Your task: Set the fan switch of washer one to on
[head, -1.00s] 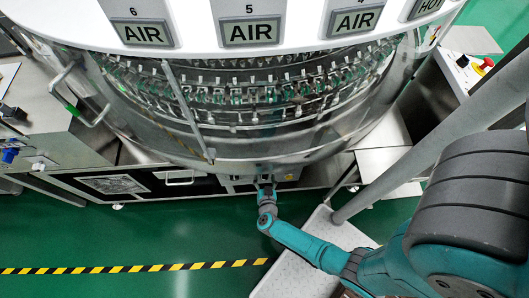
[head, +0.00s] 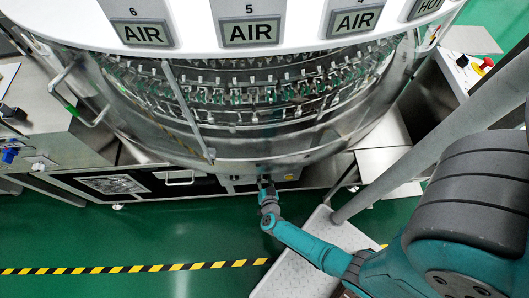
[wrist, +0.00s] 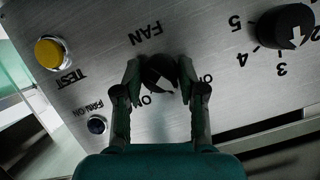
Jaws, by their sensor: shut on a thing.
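The fan switch (wrist: 160,72) is a black rotary knob on a brushed metal panel, below the upside-down word FAN in the wrist view. My gripper (wrist: 160,76) is shut on the knob, with one finger on each side. The ON label (wrist: 146,101) shows below and left of the knob. Another label on the right is partly hidden by a finger. The knob's exact pointing direction is hard to tell. In the head view my gripper (head: 266,181) is at the lower front of the round washer (head: 235,167), and the knob is too small to make out.
The panel also carries a yellow TEST button (wrist: 50,53), a dark FAN ON button or lamp (wrist: 97,125) and a black numbered dial (wrist: 286,26). Green floor is clear at left.

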